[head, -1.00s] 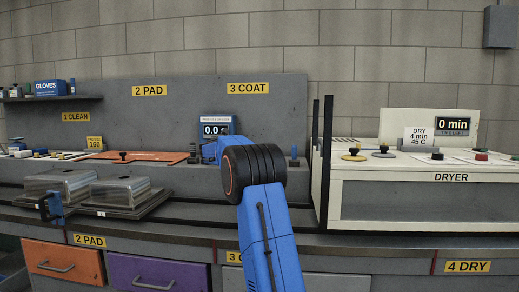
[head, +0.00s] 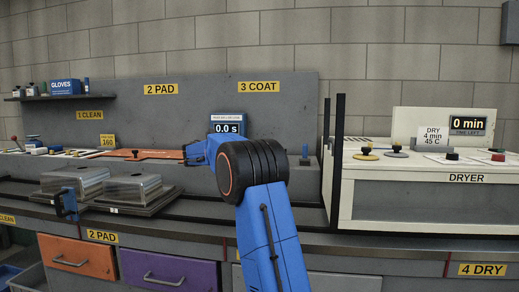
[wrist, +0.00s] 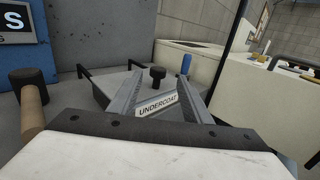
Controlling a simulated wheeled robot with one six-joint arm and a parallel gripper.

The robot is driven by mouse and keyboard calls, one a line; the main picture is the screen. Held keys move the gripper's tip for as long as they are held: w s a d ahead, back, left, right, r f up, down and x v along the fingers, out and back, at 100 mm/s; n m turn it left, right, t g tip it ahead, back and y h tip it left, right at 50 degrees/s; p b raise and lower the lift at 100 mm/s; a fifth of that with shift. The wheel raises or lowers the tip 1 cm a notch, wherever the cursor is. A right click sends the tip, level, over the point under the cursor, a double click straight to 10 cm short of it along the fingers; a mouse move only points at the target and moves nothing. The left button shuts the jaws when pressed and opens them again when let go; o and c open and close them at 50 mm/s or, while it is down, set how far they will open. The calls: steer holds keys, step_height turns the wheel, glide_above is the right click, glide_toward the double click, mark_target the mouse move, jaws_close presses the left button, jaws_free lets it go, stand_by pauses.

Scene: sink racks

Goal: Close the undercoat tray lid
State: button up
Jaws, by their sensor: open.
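In the wrist view the grey tray (wrist: 103,92) carries a label reading UNDERCOAT (wrist: 158,108). A black knob (wrist: 157,73) stands just beyond the label. I cannot tell how far the lid is open. My gripper (wrist: 160,92) is open, with its two ridged grey fingers on either side of the label and the knob ahead of them. Nothing is seen held, and I cannot tell whether the fingers touch the tray. In the head view my blue arm hides the tray and the fingers.
A wooden-handled tool (wrist: 31,112) with a black head is at the left. A blue handle (wrist: 186,64) stands beyond the tray. The white dryer (head: 420,190) is to the right. An orange panel (head: 140,155) and metal boxes (head: 132,188) are to the left.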

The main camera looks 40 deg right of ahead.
steer(key=a, duration=0.6)
steer(key=shift+w, duration=0.25)
steer(key=shift+s, duration=0.1)
